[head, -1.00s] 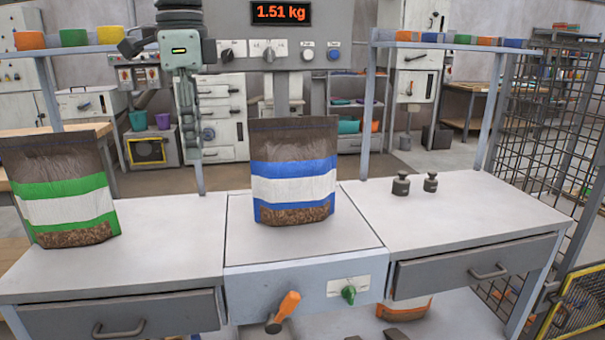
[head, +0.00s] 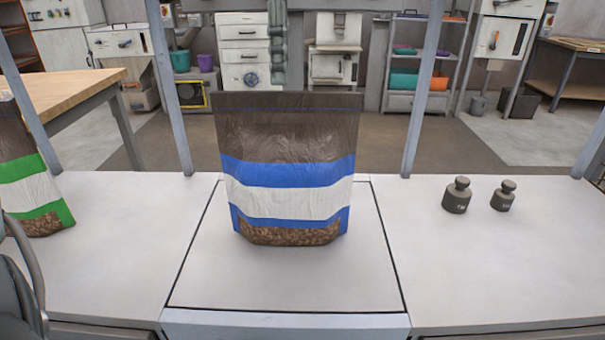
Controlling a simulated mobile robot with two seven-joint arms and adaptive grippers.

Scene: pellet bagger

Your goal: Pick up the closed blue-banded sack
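The blue-banded sack (head: 287,170) stands upright in the middle of the bench, on the square platform plate (head: 285,285). It has a brown top with a line across it, blue bands around a white one, and brown pellets showing at the bottom. Its top edge looks straight and closed. My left gripper (head: 22,275) shows only in part at the lower left edge, dark and cut off by the frame. It is well apart from the blue-banded sack, and its fingers cannot be made out. My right gripper is out of view.
A green-banded sack (head: 35,185) stands at the left, cut off by the frame. Two dark weights (head: 457,195) (head: 503,196) stand on the right bench top. Metal posts (head: 422,90) rise behind the bench. The plate before the blue-banded sack is clear.

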